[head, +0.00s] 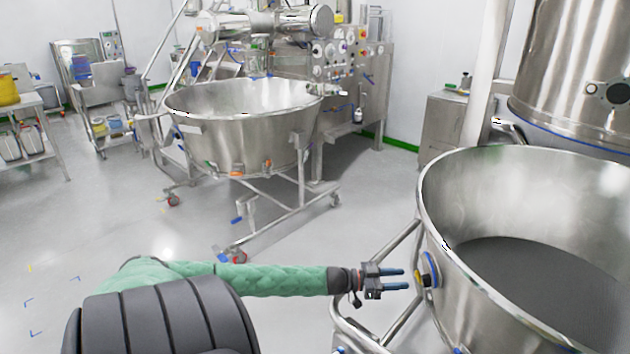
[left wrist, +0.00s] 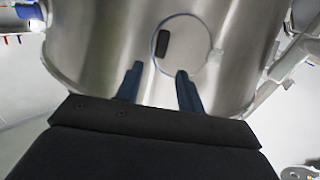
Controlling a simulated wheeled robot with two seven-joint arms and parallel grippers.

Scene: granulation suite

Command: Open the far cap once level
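In the left wrist view the cap (left wrist: 195,60) is a thin-edged disc with a short dark upright bar (left wrist: 163,43). My left gripper (head: 406,279) is open and empty, its fingertips pointing at the cap with a small gap. In the left wrist view the fingers (left wrist: 159,70) are spread apart, below the bar. My right gripper is not in view.
Dark grey material (head: 540,285) fills the bowl's bottom. Steel frame tubes (head: 392,250) stand beside my left gripper. A second wheeled bowl (head: 245,130) stands further back. A large steel vessel (head: 575,70) rises at the right. The floor at left is clear.

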